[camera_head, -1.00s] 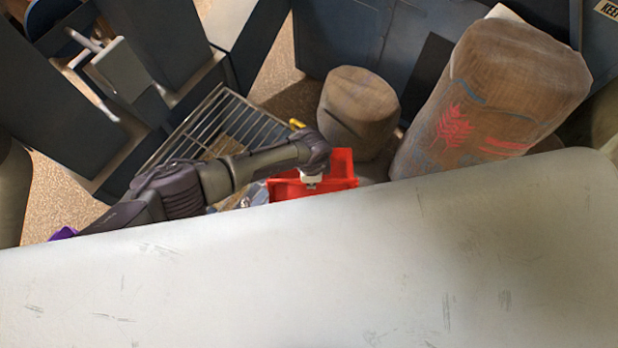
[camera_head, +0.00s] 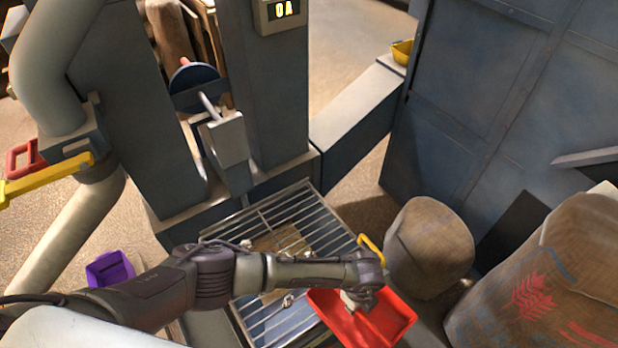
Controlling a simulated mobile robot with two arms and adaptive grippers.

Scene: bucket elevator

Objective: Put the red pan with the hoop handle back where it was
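A red pan (camera_head: 392,318) with raised walls sits at the lower right of the wire rack, in front of a short round sack. My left gripper (camera_head: 356,300) reaches over it from the left, with its pale fingertips at the pan's inner area. Whether the fingers are closed on any part is too small to tell. A yellow bar (camera_head: 372,248) shows just behind the gripper; whether it belongs to this pan is hidden. Another red piece, with a frame-like opening (camera_head: 24,158), lies at the far left by the pipe. My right gripper is not in view.
The wire rack (camera_head: 312,192) lies under my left arm, before the grey machine with a lever. A purple pan (camera_head: 110,268) is on the floor at left, and a yellow pan (camera_head: 402,52) on a ledge. Sacks (camera_head: 430,248) crowd the right side.

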